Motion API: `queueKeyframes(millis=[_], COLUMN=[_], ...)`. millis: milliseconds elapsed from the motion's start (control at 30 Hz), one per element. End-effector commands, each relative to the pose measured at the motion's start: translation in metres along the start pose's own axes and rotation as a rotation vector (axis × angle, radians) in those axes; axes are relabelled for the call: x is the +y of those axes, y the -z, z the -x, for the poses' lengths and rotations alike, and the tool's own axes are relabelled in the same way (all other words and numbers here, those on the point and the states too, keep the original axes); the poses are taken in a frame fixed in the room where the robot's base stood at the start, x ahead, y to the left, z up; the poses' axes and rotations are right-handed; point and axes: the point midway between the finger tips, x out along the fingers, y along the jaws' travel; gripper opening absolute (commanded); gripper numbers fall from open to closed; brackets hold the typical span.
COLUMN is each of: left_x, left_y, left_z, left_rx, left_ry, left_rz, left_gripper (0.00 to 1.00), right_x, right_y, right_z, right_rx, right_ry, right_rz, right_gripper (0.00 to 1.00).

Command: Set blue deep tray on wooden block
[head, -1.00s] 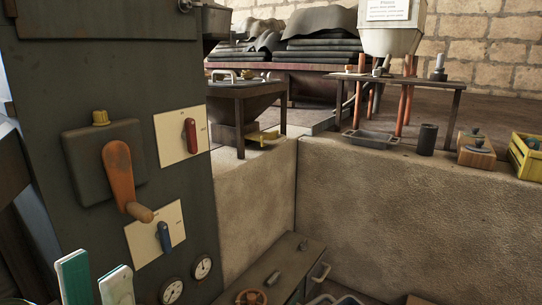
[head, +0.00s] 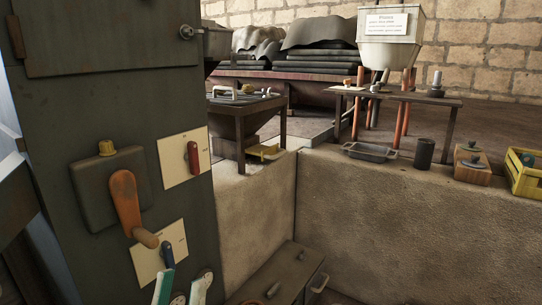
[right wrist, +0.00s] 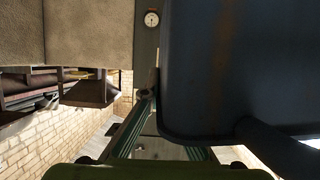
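A large dark blue body (right wrist: 215,70), which looks like the blue deep tray, fills much of the right wrist view, with a brownish streak and a dark tubular part at its lower right. My right gripper (right wrist: 155,125) has its green fingers there; one fingertip is close by the blue body's left edge, and the other finger is mostly hidden behind it. I cannot tell whether it grips it. My left gripper (head: 182,282) shows at the bottom of the head view, its teal-and-white fingers apart with nothing between them. I cannot make out the task's wooden block for sure.
A dark cabinet with an orange lever (head: 124,200) stands close at left. A stone ledge (head: 400,215) holds a grey tray (head: 369,152), a dark cylinder (head: 424,153), a wooden box (head: 472,172) and a yellow crate (head: 524,174). A dark chest (head: 270,275) stands below.

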Motion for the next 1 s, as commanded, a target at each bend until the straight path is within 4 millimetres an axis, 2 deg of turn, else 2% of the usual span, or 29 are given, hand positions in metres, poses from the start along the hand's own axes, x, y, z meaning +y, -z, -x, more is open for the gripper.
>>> queueKeyframes(millis=[33,167,233,367,500,633,767,867,1000], left_x=[-0.001,-0.004,-0.006,-0.011,-0.016,-0.021,-0.024,-0.026,-0.029], left_y=[-0.017,-0.077,-0.109,-0.159,-0.200,-0.224,-0.232,-0.228,-0.207], left_z=[-0.006,0.009,0.024,0.062,0.117,0.176,0.241,0.294,0.364], left_rx=[-0.073,-0.281,-0.398,-0.615,-0.848,-1.062,-1.278,-1.441,-1.657], left_ry=[0.001,0.004,0.007,0.013,0.021,0.030,0.040,0.049,0.062], left_rz=[-0.003,-0.010,-0.013,-0.019,-0.025,-0.028,-0.030,-0.031,-0.030], left_gripper=[0.28,0.28,0.28,0.28,0.28,0.28,0.28,0.28,0.28], right_x=[0.001,0.002,0.002,0.003,0.004,0.004,0.004,0.004,0.004], right_y=[0.020,0.044,0.056,0.078,0.102,0.124,0.147,0.163,0.185], right_z=[0.008,0.018,0.024,0.033,0.043,0.053,0.062,0.069,0.077], right_rx=[0.008,0.009,0.009,0.009,0.009,0.009,0.009,0.008,0.008], right_ry=[-0.002,-0.005,-0.006,-0.008,-0.009,-0.010,-0.009,-0.008,-0.008], right_rz=[-0.001,-0.001,0.000,0.000,0.001,0.000,0.000,0.000,0.000], right_gripper=[0.00,0.00,0.00,0.00,0.00,0.00,0.00,0.00,0.00])
